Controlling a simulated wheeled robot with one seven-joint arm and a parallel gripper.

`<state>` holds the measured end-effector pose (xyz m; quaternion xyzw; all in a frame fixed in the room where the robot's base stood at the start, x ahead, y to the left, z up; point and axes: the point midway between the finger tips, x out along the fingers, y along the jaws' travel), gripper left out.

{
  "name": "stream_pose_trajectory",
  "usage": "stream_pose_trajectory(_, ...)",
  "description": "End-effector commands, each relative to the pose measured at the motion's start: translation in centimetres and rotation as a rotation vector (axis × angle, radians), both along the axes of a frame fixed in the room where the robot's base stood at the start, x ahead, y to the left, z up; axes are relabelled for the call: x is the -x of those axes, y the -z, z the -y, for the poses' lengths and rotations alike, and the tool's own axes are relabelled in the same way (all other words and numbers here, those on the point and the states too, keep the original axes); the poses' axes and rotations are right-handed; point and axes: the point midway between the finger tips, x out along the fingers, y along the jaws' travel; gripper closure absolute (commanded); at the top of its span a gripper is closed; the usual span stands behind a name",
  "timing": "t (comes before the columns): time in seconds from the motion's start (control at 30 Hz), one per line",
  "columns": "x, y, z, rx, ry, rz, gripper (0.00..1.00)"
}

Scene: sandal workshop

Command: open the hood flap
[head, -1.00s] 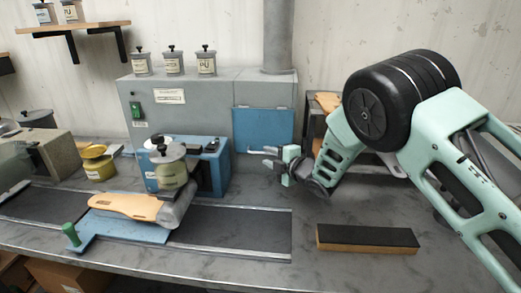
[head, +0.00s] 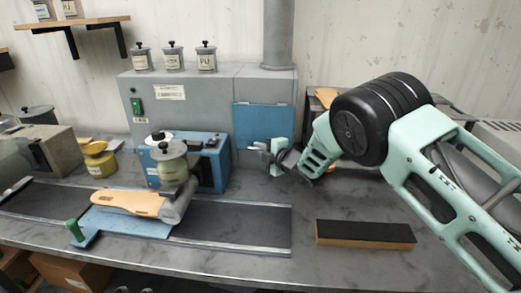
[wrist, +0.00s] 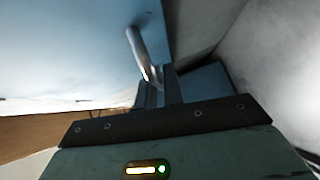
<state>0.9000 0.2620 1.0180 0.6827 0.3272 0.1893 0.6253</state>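The hood flap (head: 262,120) is a blue panel on the front of the grey hood box. It hangs down and looks closed. In the wrist view its pale blue face (wrist: 75,45) fills the upper left, with a metal bar handle (wrist: 143,52) sticking out from it. My gripper (head: 258,146) is at the flap's lower edge, coming in from the right. In the wrist view the dark fingers (wrist: 158,92) are at the near end of the handle. Whether they grip it or only stand around it is unclear.
A blue machine (head: 190,162) with a grey canister stands left of my gripper. A sandal sole (head: 128,202) lies on a blue plate over the dark belt. A black-topped block (head: 366,234) lies at the front right. The bench between is clear.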

Motion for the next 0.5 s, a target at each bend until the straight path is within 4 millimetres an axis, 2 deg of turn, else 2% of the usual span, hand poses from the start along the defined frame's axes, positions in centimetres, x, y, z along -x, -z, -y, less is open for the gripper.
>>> stream_pose_trajectory(0.27, 0.5, -0.4, 0.0, -0.002, 0.000, -0.032, 1.00)
stream_pose_trajectory(0.5, 2.2, -1.4, 0.0, -0.006, 0.002, -0.162, 1.00)
